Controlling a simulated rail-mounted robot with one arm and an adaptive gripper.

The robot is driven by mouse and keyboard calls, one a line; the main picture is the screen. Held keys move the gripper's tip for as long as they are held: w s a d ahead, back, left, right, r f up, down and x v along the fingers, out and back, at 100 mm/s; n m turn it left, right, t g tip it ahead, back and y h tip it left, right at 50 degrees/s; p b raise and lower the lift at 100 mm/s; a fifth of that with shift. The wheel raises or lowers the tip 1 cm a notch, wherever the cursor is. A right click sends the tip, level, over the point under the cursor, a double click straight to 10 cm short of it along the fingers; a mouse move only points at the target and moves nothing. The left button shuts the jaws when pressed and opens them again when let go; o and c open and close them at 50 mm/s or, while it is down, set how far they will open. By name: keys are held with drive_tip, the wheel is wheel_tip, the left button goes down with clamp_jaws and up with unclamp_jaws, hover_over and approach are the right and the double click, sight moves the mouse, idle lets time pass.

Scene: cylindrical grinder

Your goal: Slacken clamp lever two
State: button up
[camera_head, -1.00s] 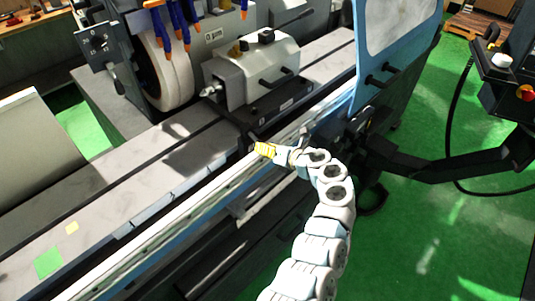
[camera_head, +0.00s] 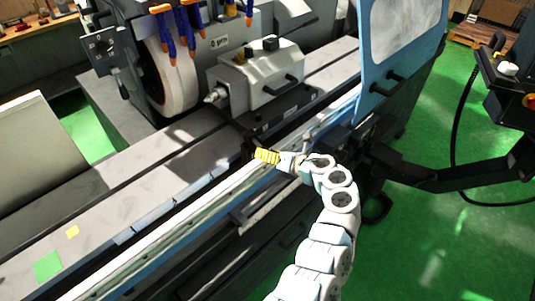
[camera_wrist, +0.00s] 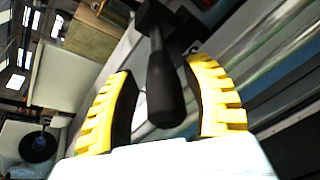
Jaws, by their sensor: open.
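A black clamp lever (camera_wrist: 163,90) with a thick rounded handle shows in the wrist view. The lever's far end joins a dark block at the top. In the head view my gripper (camera_head: 267,156) is at the front edge of the machine table, just below the workhead or tailstock unit (camera_head: 255,78). The lever is hard to make out there. No label tells which lever it is.
The grinding wheel (camera_head: 168,75) and blue coolant nozzles (camera_head: 185,38) are at the back. A blue door panel (camera_head: 395,50) with handles stands to the right. A black pendant arm (camera_head: 450,172) crosses on the right.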

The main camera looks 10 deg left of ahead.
drive_tip(key=shift+d, duration=0.15)
drive_tip(key=v, duration=1.1)
drive_tip(key=shift+s+d+r, duration=0.15)
drive_tip(key=shift+s+d, duration=0.05)
drive_tip(key=shift+s, duration=0.15)
